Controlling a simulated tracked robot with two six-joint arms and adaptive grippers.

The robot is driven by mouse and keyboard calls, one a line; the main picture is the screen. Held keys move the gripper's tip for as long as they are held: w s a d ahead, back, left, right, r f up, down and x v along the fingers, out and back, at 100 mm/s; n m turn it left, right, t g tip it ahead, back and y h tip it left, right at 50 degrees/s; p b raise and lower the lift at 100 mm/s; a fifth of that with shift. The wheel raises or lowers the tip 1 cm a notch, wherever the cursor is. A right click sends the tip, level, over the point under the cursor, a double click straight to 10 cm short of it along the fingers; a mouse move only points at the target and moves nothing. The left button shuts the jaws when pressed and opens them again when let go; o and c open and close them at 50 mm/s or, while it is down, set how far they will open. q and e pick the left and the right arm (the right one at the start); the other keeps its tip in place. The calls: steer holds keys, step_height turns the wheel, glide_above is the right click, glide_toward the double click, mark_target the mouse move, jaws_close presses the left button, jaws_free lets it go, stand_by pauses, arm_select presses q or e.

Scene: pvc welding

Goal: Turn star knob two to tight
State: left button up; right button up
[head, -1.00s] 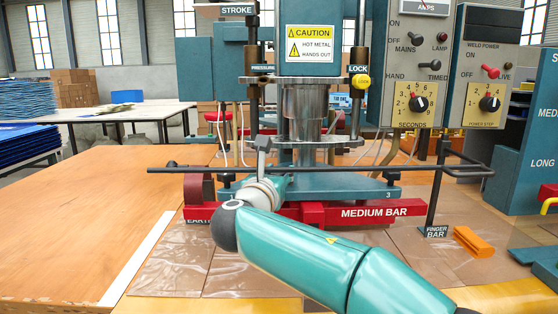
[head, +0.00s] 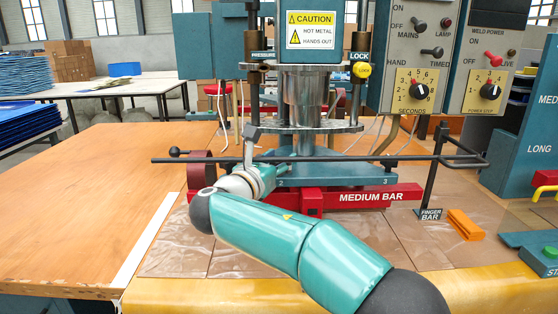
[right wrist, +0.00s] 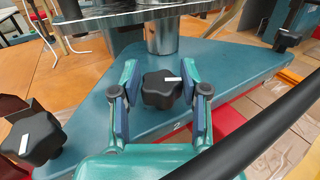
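Star knob two (right wrist: 160,90) is a black lobed knob with a white mark, on the blue triangular plate (right wrist: 95,110) by the figure 2. The white mark points right in the right wrist view. My right gripper (right wrist: 158,72) has one finger on each side of the knob, with narrow gaps seeming to show, so it looks open around it. In the head view the right arm hides this knob and most of the gripper. The plate's front edge (head: 335,181) shows there. My left gripper is not in view.
Two similar black knobs with white marks sit at the plate's left (right wrist: 35,137) and right (right wrist: 287,40) corners. A dark horizontal rod (head: 350,159) crosses in front of the plate. The red medium bar (head: 375,196) lies below. The wooden table is clear at left.

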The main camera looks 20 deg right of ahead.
steer(key=shift+o, duration=0.9)
steer(key=v, duration=1.2)
steer(key=shift+f, duration=0.15)
